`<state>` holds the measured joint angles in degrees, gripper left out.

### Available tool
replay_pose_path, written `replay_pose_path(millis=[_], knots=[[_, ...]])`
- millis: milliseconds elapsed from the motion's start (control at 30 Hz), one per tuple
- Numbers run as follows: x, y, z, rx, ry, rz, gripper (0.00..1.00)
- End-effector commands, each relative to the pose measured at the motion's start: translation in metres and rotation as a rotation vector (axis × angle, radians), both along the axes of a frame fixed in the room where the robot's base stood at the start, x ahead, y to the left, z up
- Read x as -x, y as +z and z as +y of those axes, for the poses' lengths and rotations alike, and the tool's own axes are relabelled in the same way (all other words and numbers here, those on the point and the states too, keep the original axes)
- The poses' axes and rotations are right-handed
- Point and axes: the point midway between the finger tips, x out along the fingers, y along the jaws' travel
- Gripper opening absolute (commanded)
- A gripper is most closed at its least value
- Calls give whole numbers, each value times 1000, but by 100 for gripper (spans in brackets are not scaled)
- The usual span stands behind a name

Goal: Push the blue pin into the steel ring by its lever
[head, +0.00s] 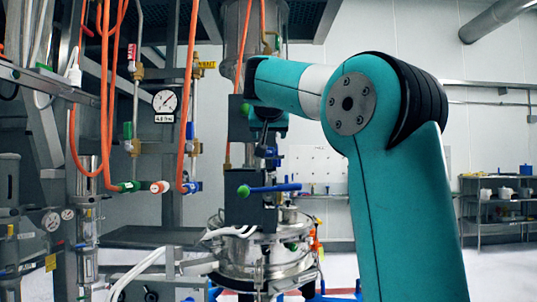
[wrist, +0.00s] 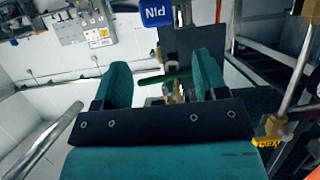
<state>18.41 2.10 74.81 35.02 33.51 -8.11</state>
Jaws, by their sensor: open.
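In the wrist view my gripper (wrist: 163,70) has two teal fingers spread apart with a clear gap. A thin green bar (wrist: 178,77) and some metal parts show in the gap, apparently beyond the fingers. A blue piece marked PIN (wrist: 166,18), upside down, is past the fingertips at the top, beside a dark plate (wrist: 190,42). In the head view a blue lever (head: 272,188) with a green tip crosses a dark block (head: 250,210). My gripper is small and partly hidden behind the arm there, above the lever. I cannot make out the steel ring for certain.
A round steel sifter vessel (head: 265,262) stands below the block. Orange hoses (head: 104,100), pipes and a pressure gauge (head: 165,101) crowd the left. A shelf rack (head: 497,208) stands far back at right, with open floor before it.

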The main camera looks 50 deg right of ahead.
Motion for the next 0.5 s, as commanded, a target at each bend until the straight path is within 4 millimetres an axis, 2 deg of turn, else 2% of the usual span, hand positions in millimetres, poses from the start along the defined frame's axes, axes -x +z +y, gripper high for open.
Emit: replay_pose_path(millis=[267,500], knots=[[-14,-10,-16,1,0,1,66],[-33,-30,-38,-1,-1,2,66]])
